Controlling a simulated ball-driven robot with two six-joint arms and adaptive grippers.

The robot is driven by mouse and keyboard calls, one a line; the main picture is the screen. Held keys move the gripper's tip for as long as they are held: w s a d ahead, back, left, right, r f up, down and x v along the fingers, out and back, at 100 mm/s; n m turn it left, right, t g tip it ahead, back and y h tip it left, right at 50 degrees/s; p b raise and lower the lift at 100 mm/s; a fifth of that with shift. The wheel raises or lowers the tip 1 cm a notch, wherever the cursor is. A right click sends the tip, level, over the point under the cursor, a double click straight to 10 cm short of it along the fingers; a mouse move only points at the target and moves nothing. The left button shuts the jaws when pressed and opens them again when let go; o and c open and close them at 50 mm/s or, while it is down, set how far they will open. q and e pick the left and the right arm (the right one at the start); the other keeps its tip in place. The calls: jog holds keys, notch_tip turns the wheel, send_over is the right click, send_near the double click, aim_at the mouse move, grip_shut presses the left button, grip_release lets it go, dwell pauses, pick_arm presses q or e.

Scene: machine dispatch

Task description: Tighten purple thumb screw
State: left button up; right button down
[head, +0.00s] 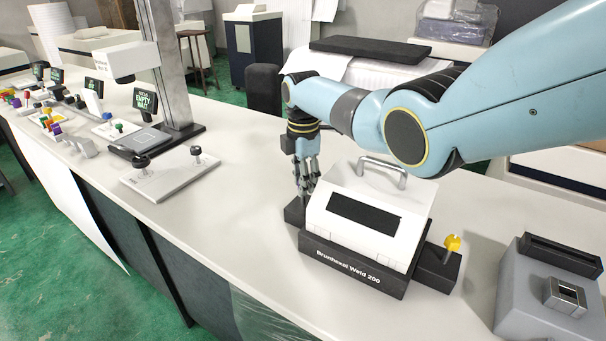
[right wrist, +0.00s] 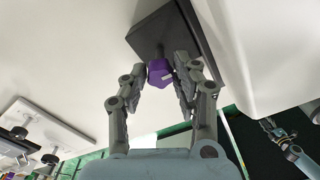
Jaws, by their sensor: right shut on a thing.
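The purple thumb screw (right wrist: 159,72) shows in the right wrist view, on a stem at a dark block (right wrist: 168,30). My right gripper (right wrist: 163,75) has its two fingers on either side of the screw and is shut on it. The screw is hidden there behind the fingers. A blue arm with a dark gripper (right wrist: 275,130), apparently my left, shows small at the right wrist view's edge; its jaws are unclear.
A yellow thumb screw (head: 453,243) stands on the welder's right block. A grey device (head: 550,290) is at the far right. A white plate with two black knobs (head: 168,176) lies to the left. Bench space in front of the welder is clear.

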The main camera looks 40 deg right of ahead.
jog(key=m+p, duration=0.1)
jog(key=m, duration=0.3)
jog(key=shift+r+m, duration=0.1)
jog(key=shift+m, duration=0.2)
jog(key=m+p, duration=0.1)
jog(key=m, duration=0.3)
jog(key=shift+m, duration=0.3)
jog(key=m, duration=0.4)
jog(key=shift+m+p, duration=0.3)
jog(key=shift+p, duration=0.1)
jog(key=m, duration=0.9)
jog(key=shift+p, duration=0.3)
jog(key=m, duration=0.4)
jog(key=shift+m, duration=0.3)
jog(key=m, duration=0.5)
jog(key=shift+m, duration=2.3)
